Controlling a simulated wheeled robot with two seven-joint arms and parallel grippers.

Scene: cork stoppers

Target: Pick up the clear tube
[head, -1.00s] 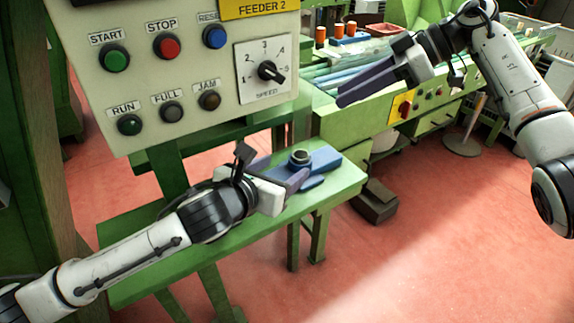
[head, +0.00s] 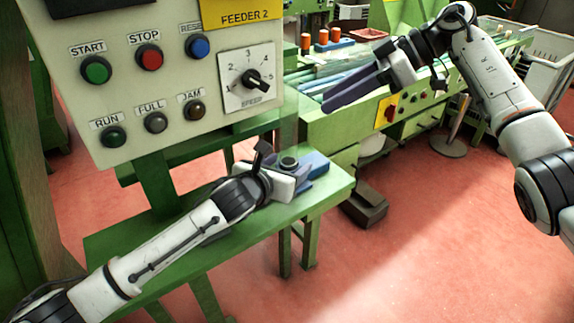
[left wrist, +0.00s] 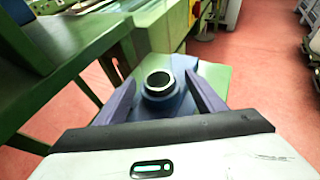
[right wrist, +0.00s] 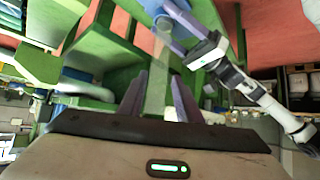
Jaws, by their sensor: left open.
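A control panel (head: 165,80) with buttons and a speed dial stands above the green bench (head: 215,250) at the left. Behind, a machine (head: 345,125) carries several orange pieces (head: 322,37). Red floor lies open at the lower right.

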